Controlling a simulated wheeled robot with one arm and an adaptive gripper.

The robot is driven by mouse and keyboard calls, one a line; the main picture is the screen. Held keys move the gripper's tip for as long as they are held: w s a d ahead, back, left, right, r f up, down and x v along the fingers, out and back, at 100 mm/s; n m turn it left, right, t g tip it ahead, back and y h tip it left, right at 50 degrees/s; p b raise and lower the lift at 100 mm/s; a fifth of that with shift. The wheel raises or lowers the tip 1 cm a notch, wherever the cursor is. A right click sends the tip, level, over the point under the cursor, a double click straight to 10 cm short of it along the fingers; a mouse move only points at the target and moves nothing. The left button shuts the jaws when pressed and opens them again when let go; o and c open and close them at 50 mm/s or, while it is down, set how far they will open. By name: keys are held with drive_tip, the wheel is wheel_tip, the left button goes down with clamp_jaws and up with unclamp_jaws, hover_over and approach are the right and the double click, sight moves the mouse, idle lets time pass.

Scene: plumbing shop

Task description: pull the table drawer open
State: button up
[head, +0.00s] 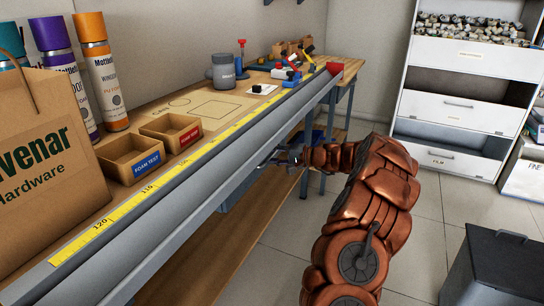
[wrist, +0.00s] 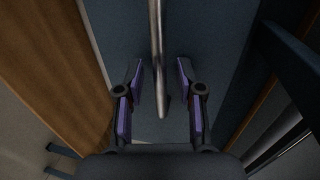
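The drawer front (wrist: 215,45) is a flat dark blue-grey panel that fills the middle of the wrist view. A slim metal bar handle (wrist: 157,40) runs along it, upright in that picture. My gripper (wrist: 159,70) is open, with one purple-padded finger on each side of the handle's end. Gaps show between the pads and the bar. In the head view my gripper (head: 288,156) is at the workbench's front side, below the grey front rail. There the handle is too small and covered to make out, and I cannot tell how far the drawer stands out.
The workbench (head: 190,107) carries a paper bag (head: 45,165), spray cans, small bins and tools along its top. A yellow tape measure (head: 160,172) lies along its front rail. A lower wooden shelf (head: 225,245) runs underneath. A dark bin (head: 500,265) stands at right; floor between is clear.

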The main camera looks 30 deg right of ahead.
clamp_jaws()
idle(0.7)
